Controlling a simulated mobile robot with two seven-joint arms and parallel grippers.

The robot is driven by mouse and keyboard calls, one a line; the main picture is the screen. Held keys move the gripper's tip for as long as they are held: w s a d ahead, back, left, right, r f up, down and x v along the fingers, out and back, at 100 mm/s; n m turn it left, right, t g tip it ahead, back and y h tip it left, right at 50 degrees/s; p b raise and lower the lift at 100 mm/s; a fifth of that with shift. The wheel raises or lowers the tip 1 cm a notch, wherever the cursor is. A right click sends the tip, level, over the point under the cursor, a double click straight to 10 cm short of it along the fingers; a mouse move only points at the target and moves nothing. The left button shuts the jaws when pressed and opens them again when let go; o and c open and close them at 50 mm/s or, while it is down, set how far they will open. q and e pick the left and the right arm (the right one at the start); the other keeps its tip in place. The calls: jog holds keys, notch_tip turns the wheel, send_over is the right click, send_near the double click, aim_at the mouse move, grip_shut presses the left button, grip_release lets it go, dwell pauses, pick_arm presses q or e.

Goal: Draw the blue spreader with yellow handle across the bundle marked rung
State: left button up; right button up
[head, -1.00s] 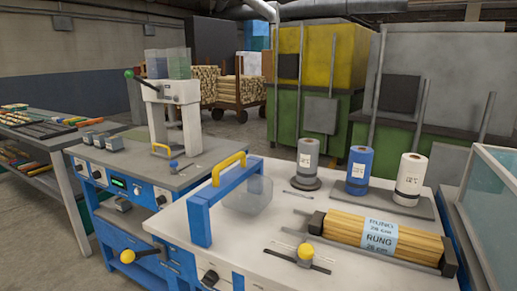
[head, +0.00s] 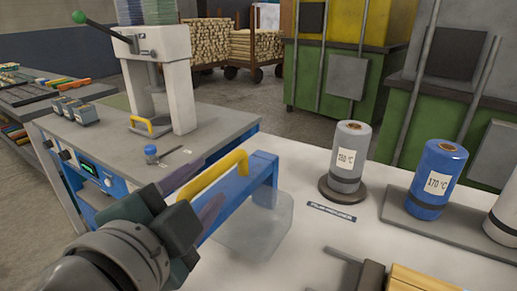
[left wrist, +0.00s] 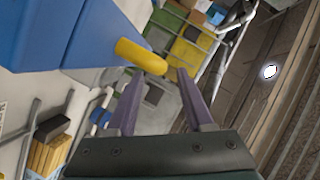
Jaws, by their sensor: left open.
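The blue spreader (head: 245,197) with its yellow handle (head: 222,170) stands on the white bench top. My left gripper (head: 207,188) is open at the near end of the handle. In the left wrist view the yellow handle (left wrist: 140,56) reaches toward the gap between the open fingers (left wrist: 160,76); I cannot tell whether they touch it. The bundle of wooden sticks (head: 412,279) is cut off at the bottom edge of the head view, and its rung label is out of frame there. The bundle also shows in the left wrist view (left wrist: 45,153). My right gripper is not in view.
A grey roll (head: 348,158) and a blue roll (head: 436,180) stand at the back of the bench, with a white roll (head: 503,215) at the right edge. A press (head: 160,70) stands on the grey table at left. White bench surface (head: 320,240) is clear beside the spreader.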

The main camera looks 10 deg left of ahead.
aim_at(211, 178)
pick_arm(q)
jog(key=x, duration=0.5)
jog(key=shift+w, duration=0.25)
grip_shut()
dwell(1.2)
